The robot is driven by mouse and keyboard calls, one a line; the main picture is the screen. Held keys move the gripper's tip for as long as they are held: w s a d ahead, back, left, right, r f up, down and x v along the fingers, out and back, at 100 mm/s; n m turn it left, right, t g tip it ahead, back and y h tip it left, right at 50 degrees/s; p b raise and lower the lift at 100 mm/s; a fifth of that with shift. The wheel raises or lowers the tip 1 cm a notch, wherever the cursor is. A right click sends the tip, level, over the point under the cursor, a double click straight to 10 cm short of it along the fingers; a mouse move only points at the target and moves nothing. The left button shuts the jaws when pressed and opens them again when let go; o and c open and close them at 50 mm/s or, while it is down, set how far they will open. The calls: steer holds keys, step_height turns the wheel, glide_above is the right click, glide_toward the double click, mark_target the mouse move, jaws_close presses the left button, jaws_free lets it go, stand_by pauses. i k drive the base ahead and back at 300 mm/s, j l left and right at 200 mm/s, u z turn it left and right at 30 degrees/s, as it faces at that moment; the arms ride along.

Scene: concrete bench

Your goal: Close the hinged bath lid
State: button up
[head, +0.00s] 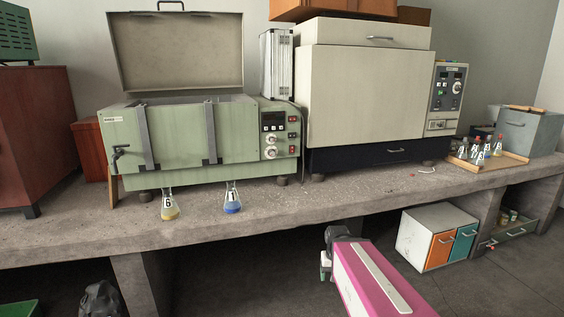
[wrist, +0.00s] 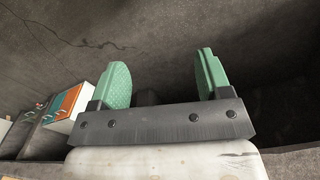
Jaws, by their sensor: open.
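The bath (head: 183,146) is a pale green box on the concrete bench, left of centre in the head view. Its beige hinged lid (head: 177,52) stands open and upright at the back, with a dark handle on its top edge. My gripper (head: 325,265) is low in front of the bench, below the benchtop and right of the bath, far from the lid. In the wrist view my gripper (wrist: 166,82) shows two green fingers set wide apart with nothing between them. The bath's inside is mostly hidden by its front wall.
Two flasks, one yellow (head: 169,204) and one blue (head: 232,198), stand before the bath. A large cream oven (head: 366,75) stands right of it, with a narrow grey-white unit (head: 277,63) between. A white cabinet (head: 436,236) sits under the bench. The front benchtop is mostly clear.

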mark_target(157, 51)
steer(key=j, duration=0.25)
steer(key=i+j, duration=0.15)
steer(key=j+z, duration=0.1)
steer(key=j, duration=0.55)
steer(key=j+z, duration=0.15)
steer(key=j, duration=0.55)
steer(key=k+j+z, duration=0.1)
steer(key=j, duration=0.55)
steer(key=k+j+z, duration=0.1)
steer(key=j, duration=0.55)
steer(key=k+j+z, duration=0.1)
steer(key=j, duration=0.3)
steer(key=k+j, duration=0.25)
steer(key=j, duration=0.2)
steer(key=k+j+z, duration=0.15)
steer(key=j, duration=0.25)
steer(key=k+j+z, duration=0.1)
steer(key=j, duration=0.3)
steer(key=k+j, duration=0.35)
steer(key=j+z, duration=0.1)
steer(key=j, duration=0.4)
steer(key=k+j, duration=0.15)
steer(key=j, duration=0.3)
steer(key=k, duration=0.35)
steer(key=i+l+z, duration=0.15)
steer(key=i+l, duration=0.2)
steer(key=i+l+z, duration=0.15)
steer(key=i, duration=0.45)
steer(key=l, duration=0.25)
steer(key=u, duration=0.05)
